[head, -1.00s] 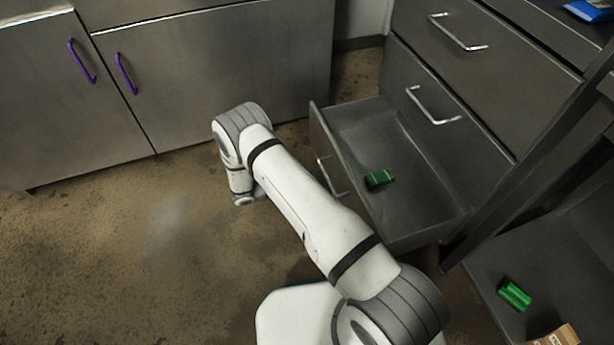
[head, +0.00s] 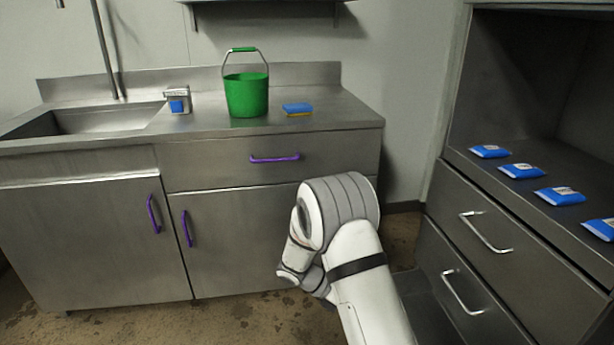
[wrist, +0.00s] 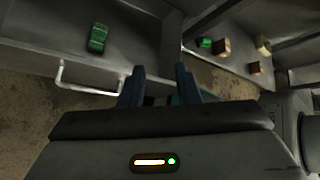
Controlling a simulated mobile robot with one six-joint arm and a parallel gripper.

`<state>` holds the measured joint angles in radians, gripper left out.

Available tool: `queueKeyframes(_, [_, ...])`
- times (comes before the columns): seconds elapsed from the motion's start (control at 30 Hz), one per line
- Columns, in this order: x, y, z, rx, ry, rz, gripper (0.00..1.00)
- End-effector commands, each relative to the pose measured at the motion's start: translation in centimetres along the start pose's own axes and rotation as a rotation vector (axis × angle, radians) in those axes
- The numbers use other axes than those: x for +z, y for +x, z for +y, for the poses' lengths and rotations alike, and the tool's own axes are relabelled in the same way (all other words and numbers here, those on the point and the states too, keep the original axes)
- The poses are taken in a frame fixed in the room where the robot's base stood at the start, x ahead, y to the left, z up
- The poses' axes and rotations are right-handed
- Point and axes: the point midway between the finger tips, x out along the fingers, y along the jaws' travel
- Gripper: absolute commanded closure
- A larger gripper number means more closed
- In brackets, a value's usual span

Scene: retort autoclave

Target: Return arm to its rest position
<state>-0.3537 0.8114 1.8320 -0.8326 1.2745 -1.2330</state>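My arm (head: 355,240) rises from the bottom of the head view, bent at the elbow, with its forearm folded down to the left. The gripper end is hidden in the head view. In the wrist view my gripper (wrist: 161,80) shows two dark fingers held apart with nothing between them. The fingers are apart from the packet.
A steel counter (head: 330,110) carries a green bucket (head: 246,95), a small box (head: 178,101) and a blue-and-yellow sponge (head: 298,109). Several blue packets (head: 521,171) lie on the right cabinet. In the wrist view, a lower shelf holds a green box (wrist: 205,42) and brown boxes (wrist: 222,47).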

Motion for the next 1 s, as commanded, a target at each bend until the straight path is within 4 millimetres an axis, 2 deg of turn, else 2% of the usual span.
queueKeyframes(0.03, [1.9,-1.5,-2.5,0.013,0.076,0.039,0.71])
queueKeyframes(0.1, [3.3,-2.8,-5.0,0.027,0.184,0.096,0.71])
queueKeyframes(0.4, [8.2,-7.8,-15.8,0.061,0.652,0.342,0.71])
queueKeyframes(0.7, [11.4,-12.4,-26.1,0.056,1.114,0.603,0.71])
queueKeyframes(1.0, [13.2,-16.8,-35.4,0.006,1.561,0.886,0.71])
